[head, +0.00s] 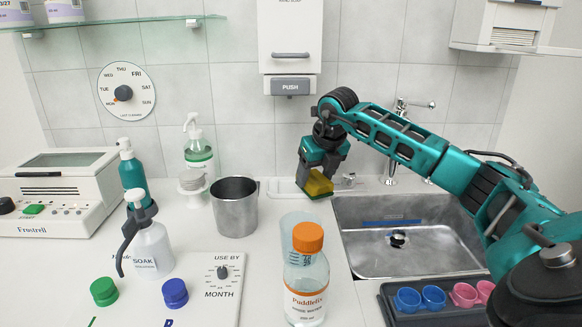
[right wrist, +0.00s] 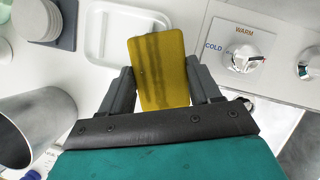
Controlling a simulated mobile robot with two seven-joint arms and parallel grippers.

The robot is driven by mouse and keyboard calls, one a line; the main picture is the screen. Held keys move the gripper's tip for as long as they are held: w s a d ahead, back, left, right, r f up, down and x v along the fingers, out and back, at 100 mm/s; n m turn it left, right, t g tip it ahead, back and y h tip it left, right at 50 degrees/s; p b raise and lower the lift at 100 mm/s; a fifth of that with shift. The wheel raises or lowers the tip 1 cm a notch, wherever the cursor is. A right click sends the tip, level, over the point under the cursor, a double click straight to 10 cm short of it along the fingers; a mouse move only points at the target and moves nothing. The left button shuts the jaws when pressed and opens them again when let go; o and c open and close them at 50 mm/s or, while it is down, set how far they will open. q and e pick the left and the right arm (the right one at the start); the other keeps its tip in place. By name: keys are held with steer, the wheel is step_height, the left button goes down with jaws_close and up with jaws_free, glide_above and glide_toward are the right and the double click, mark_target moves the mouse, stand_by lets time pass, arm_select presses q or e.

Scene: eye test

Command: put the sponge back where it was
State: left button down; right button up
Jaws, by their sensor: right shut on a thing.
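A yellow sponge with a dark green underside (head: 318,184) is held in my right gripper (head: 322,174), behind the sink's left corner. In the right wrist view the sponge (right wrist: 158,72) sits between the two dark fingers, its yellow face showing dark streaks. A shallow white tray (head: 283,186) lies on the counter just left of the sponge; in the right wrist view the tray (right wrist: 98,42) looks empty where it shows. I cannot tell whether the sponge touches the counter. My left gripper is not in view.
A steel sink (head: 410,262) lies right of the sponge, with a tap (head: 392,172) behind it. A steel beaker (head: 236,208) stands left of the tray. A dispenser (head: 290,50) hangs above.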

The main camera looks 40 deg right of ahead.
steer(key=w, duration=0.1)
steer(key=w+a, duration=0.1)
steer(key=w, duration=0.1)
steer(key=w+a, duration=0.1)
steer(key=w, duration=0.1)
steer(key=shift+a, duration=0.2)
steer(key=shift+w+a+p, duration=0.1)
steer(key=shift+w+p, duration=0.15)
steer(key=shift+p, duration=0.3)
steer(key=o, duration=0.9)
steer(key=shift+f, duration=0.1)
steer(key=shift+o, duration=0.2)
